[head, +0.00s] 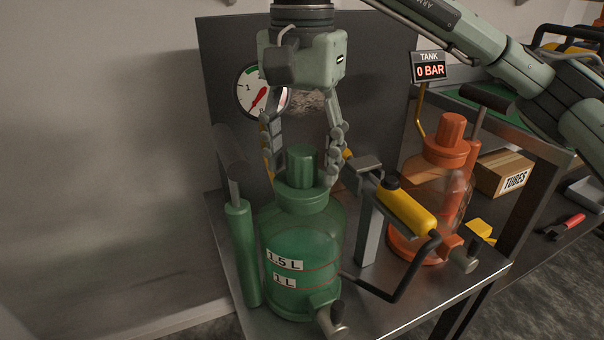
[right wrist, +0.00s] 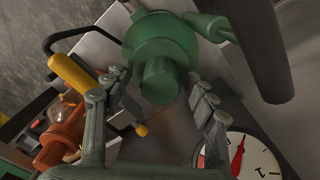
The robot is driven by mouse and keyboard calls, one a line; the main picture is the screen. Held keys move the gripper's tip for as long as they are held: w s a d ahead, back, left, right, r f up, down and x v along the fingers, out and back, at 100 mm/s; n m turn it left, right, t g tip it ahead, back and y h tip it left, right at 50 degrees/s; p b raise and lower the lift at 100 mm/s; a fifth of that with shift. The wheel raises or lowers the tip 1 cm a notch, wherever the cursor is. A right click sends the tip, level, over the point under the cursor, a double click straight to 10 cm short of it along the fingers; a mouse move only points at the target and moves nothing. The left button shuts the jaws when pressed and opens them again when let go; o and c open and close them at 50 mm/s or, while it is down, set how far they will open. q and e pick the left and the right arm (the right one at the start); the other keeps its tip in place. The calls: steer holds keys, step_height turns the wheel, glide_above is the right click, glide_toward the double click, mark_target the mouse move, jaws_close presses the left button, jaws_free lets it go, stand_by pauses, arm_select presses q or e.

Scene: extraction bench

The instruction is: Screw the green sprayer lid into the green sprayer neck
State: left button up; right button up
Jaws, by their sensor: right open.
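The green sprayer (head: 300,250) is a translucent tank with 1.5 L and 1 L labels, standing upright on the metal bench. Its green lid (head: 301,165), with an upright cylindrical knob, sits on top at the neck (head: 301,198). I cannot tell how deep its thread is engaged. My right gripper (head: 300,181) points down over the lid, open, with one finger on each side of the knob. In the right wrist view the lid knob (right wrist: 158,80) lies between the spread fingers of the right gripper (right wrist: 163,90), with gaps visible. My left gripper is not in view.
A green pump cylinder (head: 241,250) stands left of the tank. A yellow-handled clamp (head: 408,212) is close on its right. An orange sprayer (head: 440,180) stands farther right. A pressure gauge (head: 252,94) is on the dark panel behind; a sign reads TANK 0 BAR (head: 430,66).

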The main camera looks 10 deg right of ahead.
steer(key=n, duration=0.5)
steer(key=shift+n, duration=0.3)
steer(key=n, duration=0.4)
steer(key=shift+n, duration=0.3)
jaws_close()
steer(key=m, duration=0.3)
steer(key=shift+o, duration=0.2)
jaws_free()
steer(key=shift+m, duration=0.3)
